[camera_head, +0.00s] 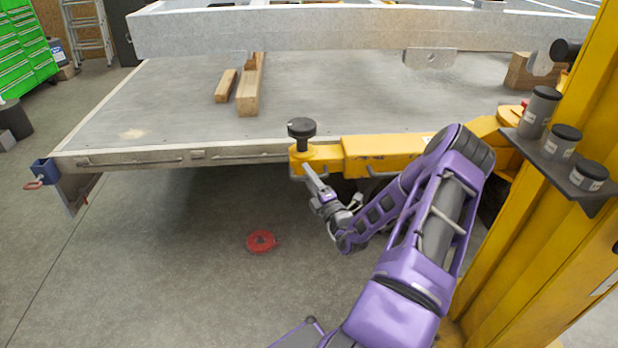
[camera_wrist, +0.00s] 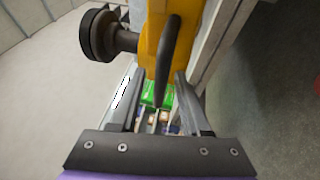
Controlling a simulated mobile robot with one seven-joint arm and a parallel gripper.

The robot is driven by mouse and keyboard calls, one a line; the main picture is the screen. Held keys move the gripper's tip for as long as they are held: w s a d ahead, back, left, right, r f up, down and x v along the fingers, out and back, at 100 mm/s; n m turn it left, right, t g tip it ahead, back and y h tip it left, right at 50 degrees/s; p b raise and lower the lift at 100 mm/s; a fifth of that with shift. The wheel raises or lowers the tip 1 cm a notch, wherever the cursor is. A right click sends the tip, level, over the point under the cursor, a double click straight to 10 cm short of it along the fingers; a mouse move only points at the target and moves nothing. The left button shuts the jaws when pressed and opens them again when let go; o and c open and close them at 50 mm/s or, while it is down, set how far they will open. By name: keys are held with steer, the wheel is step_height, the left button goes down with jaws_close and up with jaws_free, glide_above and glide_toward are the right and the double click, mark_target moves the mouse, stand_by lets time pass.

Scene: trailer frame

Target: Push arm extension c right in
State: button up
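The arm extension (camera_head: 317,155) is the yellow end piece of a yellow lift arm (camera_head: 380,156), beside the trailer frame's front edge. A round black pad (camera_head: 302,128) stands on its tip; the pad also shows in the wrist view (camera_wrist: 97,36). My gripper (camera_head: 310,175) is at the near side of the extension's tip. In the wrist view my gripper (camera_wrist: 161,78) has its fingers apart, with a dark curved handle (camera_wrist: 172,45) between them, in front of the yellow extension (camera_wrist: 155,30). I cannot tell whether the fingers touch the handle.
The grey trailer bed (camera_head: 190,95) lies behind, with wooden blocks (camera_head: 248,92) on it. A yellow post (camera_head: 545,220) with a shelf of black pads (camera_head: 562,142) stands at right. A red ring (camera_head: 261,241) lies on the floor.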

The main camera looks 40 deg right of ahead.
jaws_close()
steer(key=shift+d, duration=0.1)
stand_by(1.2)
